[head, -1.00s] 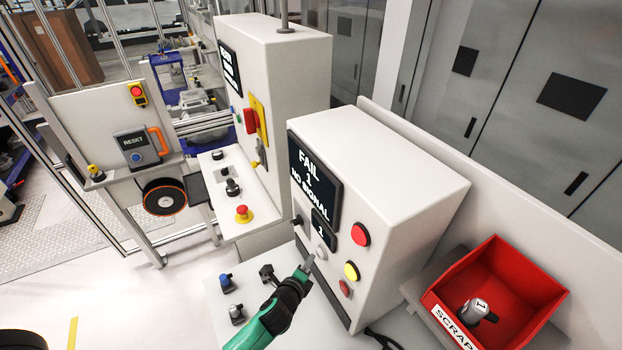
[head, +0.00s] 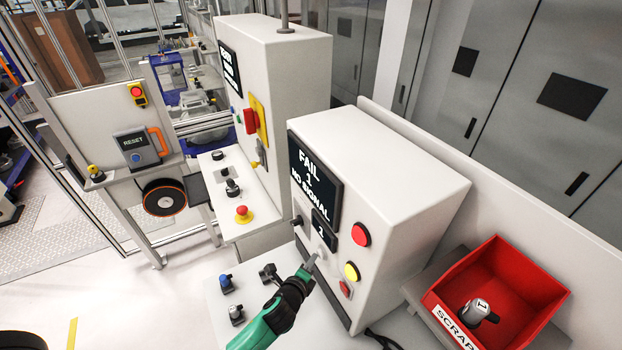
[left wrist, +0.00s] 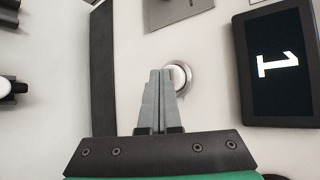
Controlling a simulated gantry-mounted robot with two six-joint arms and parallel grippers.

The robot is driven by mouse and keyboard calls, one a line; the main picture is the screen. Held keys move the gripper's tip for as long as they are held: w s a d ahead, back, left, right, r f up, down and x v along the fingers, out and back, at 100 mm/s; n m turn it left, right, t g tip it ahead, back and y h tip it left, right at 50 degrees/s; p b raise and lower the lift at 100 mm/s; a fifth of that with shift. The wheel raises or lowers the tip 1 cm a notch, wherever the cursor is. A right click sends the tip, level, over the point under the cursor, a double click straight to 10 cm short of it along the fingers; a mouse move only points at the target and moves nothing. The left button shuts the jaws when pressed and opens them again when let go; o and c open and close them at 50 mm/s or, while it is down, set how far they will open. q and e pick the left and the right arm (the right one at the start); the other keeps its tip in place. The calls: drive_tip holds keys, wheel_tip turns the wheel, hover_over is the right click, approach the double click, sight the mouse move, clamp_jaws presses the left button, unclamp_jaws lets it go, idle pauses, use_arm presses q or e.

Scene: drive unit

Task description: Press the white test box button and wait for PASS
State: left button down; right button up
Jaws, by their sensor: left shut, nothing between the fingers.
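The white test box (head: 400,190) stands on the bench. Its screen (head: 315,172) reads FAIL, 1, NO SIGNAL, and a smaller display (head: 324,230) below reads 1. The white button (left wrist: 178,76) sits in a metal ring beside that small display (left wrist: 279,62). My left gripper (head: 312,262) is shut and empty, its tips at the front panel by the white button. In the left wrist view the fingertips (left wrist: 162,72) overlap the button's left edge; I cannot tell whether they touch it. My right gripper is not in view.
A red lamp (head: 361,234), a yellow lamp (head: 351,271) and a small red button (head: 346,288) sit on the panel. A red SCRAP bin (head: 541,300) holding a part (head: 477,312) stands right. Small parts (head: 226,283) lie left of my gripper.

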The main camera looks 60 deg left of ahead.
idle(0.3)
use_arm(q)
drive_tip(key=shift+s+p, duration=0.55)
drive_tip(key=shift+s, duration=0.25)
drive_tip(key=shift+s, duration=0.1)
drive_tip(key=s+p, duration=0.3)
drive_tip(key=s, duration=0.2)
drive_tip(key=shift+s+d, duration=0.1)
drive_tip(key=shift+s, duration=0.3)
